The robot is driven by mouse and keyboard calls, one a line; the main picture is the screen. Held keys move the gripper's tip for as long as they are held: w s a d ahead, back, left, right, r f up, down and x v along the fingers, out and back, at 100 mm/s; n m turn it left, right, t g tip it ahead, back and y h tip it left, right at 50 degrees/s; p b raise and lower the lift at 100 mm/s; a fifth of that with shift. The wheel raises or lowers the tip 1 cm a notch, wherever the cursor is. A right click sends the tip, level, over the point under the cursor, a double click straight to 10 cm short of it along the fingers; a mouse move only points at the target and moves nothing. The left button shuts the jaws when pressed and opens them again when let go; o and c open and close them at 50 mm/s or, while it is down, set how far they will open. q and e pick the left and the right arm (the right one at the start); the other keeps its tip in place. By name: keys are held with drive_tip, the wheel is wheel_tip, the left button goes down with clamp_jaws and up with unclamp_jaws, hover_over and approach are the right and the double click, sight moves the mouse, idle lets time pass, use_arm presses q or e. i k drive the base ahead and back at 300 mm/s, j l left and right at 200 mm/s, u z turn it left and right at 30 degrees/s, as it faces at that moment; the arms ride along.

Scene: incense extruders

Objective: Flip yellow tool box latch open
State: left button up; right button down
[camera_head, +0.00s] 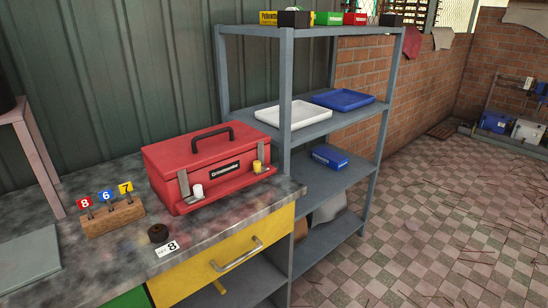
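A red tool box (211,161) with a black top handle stands on the worktop, lid down. On its front face are two metal latches. The right latch has a small yellow piece (257,167) by its lower end, near the box's right front corner. The left latch has a white piece (197,191). A black label sits between them. The latches are small in this view, and I cannot tell for sure whether the yellow one is fastened. Neither of my grippers is in view.
The mottled worktop (110,262) has a wooden block (113,217) with numbered tags, a dark round piece (158,233) and a number 8 card (166,249). A yellow drawer (220,268) sits below. A grey metal shelf post (285,110) rises close behind the box's right end.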

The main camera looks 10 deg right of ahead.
sight(258, 169)
drive_tip(key=i+l+u, duration=0.1)
drive_tip(key=l, duration=0.25)
drive_tip(key=i+l+u, duration=0.1)
drive_tip(key=i+l, duration=0.2)
drive_tip(key=i+l+u, duration=0.1)
drive_tip(key=l, duration=0.4)
drive_tip(key=i, duration=0.1)
